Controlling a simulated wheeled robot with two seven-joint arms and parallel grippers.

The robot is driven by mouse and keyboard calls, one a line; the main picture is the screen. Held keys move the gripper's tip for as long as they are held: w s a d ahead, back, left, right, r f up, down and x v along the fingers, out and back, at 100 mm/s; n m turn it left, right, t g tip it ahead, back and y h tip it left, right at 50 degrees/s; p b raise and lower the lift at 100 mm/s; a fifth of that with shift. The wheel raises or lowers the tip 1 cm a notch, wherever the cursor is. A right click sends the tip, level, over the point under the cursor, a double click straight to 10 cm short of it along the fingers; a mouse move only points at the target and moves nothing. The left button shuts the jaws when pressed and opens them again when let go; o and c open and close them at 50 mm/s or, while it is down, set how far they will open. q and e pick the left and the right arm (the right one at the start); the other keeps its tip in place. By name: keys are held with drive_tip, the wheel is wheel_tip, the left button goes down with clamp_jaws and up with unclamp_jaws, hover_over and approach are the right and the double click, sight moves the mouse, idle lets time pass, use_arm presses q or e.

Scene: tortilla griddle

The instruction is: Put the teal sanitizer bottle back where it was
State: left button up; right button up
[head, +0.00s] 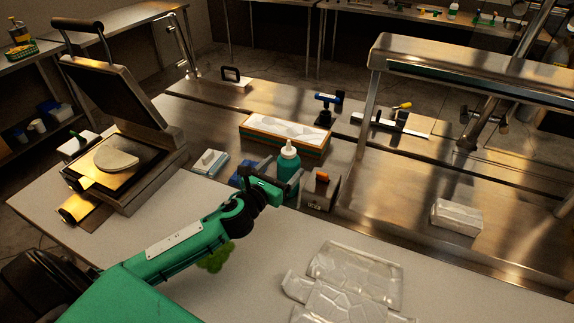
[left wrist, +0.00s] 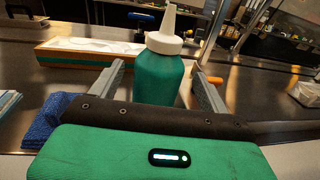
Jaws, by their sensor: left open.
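The teal sanitizer bottle (head: 288,172) with its white nozzle cap stands upright on the steel counter, in front of the wooden-framed box. In the left wrist view the bottle (left wrist: 160,78) stands ahead of my left gripper (left wrist: 160,84), between the lines of its two spread fingers. My left gripper (head: 283,183) is open and close to the bottle in the head view. I cannot tell whether the fingers touch it. The bottle's lower part is hidden by the gripper. My right gripper is not in view.
A wooden-framed box (head: 256,140) is behind the bottle. A blue cloth (left wrist: 44,122) lies left of it, and a small metal box with an orange-handled tool (head: 318,191) stands right. A tortilla press (head: 150,172) is at left. Clear plastic bags (head: 352,275) lie in front.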

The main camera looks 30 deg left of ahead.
use_arm(q)
drive_tip(key=s+b, duration=0.1)
drive_tip(key=s, duration=0.7)
drive_tip(key=shift+s+a+b, duration=0.3)
drive_tip(key=shift+a+b, duration=0.05)
drive_tip(key=shift+b, duration=0.05)
